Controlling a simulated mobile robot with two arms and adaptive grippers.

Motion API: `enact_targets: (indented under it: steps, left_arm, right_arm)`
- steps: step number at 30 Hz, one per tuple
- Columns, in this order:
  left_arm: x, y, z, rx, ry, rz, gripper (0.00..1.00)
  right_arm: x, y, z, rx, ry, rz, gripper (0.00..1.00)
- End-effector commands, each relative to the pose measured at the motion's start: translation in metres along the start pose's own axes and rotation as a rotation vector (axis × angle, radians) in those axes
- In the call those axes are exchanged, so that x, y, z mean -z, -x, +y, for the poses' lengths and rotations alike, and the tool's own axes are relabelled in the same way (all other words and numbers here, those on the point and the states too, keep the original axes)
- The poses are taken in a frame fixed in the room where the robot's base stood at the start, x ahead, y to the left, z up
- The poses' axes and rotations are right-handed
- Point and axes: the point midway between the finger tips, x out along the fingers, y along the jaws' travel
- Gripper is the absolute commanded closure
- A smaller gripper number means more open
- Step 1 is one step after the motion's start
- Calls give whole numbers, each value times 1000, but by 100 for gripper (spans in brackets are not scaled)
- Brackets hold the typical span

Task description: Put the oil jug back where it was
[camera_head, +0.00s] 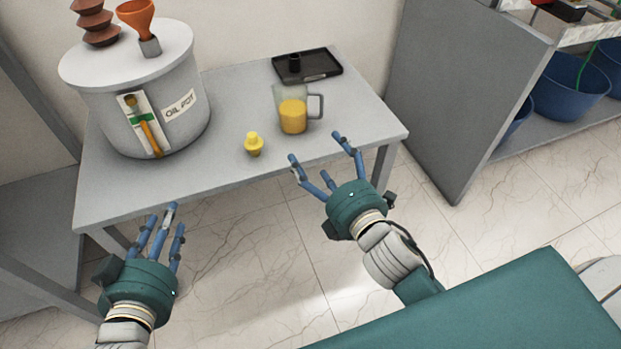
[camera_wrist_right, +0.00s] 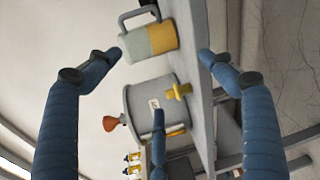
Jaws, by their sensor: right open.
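The oil jug (camera_head: 292,113), clear with yellow oil and a handle on its right, stands upright near the right front of the grey table (camera_head: 227,142). It also shows in the right wrist view (camera_wrist_right: 148,42), between the spread fingers. My right gripper (camera_head: 322,150) is open and empty, in front of the table edge just below the jug, apart from it. My left gripper (camera_head: 165,225) is in front of the table's left front edge, with nothing seen in its fingers; its fingers look spread.
A large grey oil pot (camera_head: 185,85) with an orange funnel (camera_head: 137,18) stands on the left of the table. A small yellow plug (camera_head: 254,144) stands left of the jug. A black tray (camera_head: 321,68) lies behind it. A grey shelf unit (camera_head: 470,95) with blue bins is at right.

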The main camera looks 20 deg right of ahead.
Motion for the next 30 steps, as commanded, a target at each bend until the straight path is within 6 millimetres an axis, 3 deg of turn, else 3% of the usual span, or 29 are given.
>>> enact_targets:
  steps: [3, 6, 9, 12, 16, 30]
  left_arm:
    - [0, 0, 0, 0, 0, 1, 64]
    - [0, 0, 0, 0, 0, 1, 64]
    - [1, 0, 0, 0, 0, 2, 64]
    - [1, 0, 0, 0, 0, 2, 64]
    - [1, 0, 0, 0, 0, 2, 64]
    - [1, 0, 0, 0, 1, 2, 64]
  right_arm:
    - [14, 19, -3, 78, -632, 4, 19]
    - [28, 32, -3, 140, -1091, 1, 19]
    - [39, 43, 0, 192, -1433, -7, 19]
    - [46, 50, 2, 227, -1643, -15, 19]
    - [50, 53, 4, 245, -1750, -19, 19]
    - [50, 52, 3, 246, -1751, -19, 19]
